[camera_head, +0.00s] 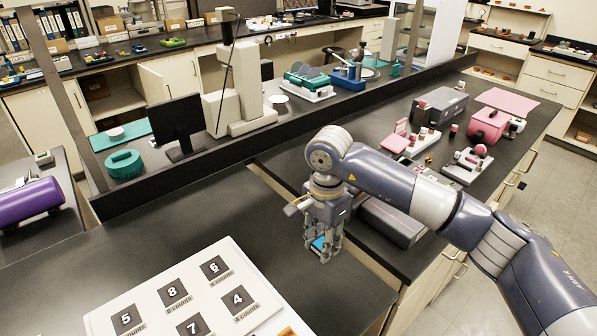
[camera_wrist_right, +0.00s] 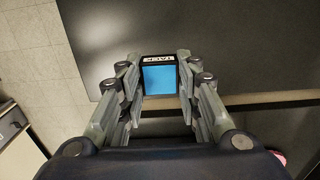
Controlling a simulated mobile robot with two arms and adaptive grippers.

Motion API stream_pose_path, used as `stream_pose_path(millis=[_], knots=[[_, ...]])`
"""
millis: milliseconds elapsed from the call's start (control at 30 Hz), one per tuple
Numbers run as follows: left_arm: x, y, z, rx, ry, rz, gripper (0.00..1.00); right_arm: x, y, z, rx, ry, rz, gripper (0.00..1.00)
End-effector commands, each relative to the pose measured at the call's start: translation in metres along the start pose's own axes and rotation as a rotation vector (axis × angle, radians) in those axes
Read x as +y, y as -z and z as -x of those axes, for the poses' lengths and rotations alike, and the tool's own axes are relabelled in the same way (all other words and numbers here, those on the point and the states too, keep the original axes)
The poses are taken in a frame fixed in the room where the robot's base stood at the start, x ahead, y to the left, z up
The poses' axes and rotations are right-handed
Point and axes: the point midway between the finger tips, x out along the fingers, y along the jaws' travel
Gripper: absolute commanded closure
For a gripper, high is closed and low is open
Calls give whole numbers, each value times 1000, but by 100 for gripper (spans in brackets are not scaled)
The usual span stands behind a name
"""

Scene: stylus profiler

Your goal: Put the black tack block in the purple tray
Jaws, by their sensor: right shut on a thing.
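My right gripper (camera_head: 323,247) is shut on the black tack block (camera_head: 319,243), over the dark counter near its right edge. In the wrist view the block (camera_wrist_right: 158,61) sits between the two fingers of the right gripper (camera_wrist_right: 159,88); it has a blue face and a black side with white lettering that looks like "TACK". In the head view the fingers hide most of the block. No purple tray shows clearly; a rounded purple object (camera_head: 28,203) lies on a side table at the far left. My left gripper is not in view.
A white board with numbered black squares (camera_head: 246,277) lies on the near counter, left of the gripper. A grey box (camera_head: 388,221) stands under my right arm. A raised dark ledge (camera_head: 215,166) runs behind. Bare counter (camera_head: 200,222) lies between board and ledge.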

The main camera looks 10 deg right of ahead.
Motion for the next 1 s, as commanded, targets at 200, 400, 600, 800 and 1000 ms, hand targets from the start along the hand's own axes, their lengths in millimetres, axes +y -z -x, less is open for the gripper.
stream_pose_path(millis=[200, 400, 600, 800, 1000], knots=[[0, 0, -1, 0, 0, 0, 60, 10, 1, 4, 0, 5, 59, 92], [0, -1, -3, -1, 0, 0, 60, 45, 2, 8, 1, 18, 275, 92], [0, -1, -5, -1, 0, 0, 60, 94, -3, 13, 4, 22, 550, 92], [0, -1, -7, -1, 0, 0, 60, 141, -12, 16, 4, 13, 796, 92], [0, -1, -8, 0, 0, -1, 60, 171, -18, 17, 1, 2, 945, 92]])
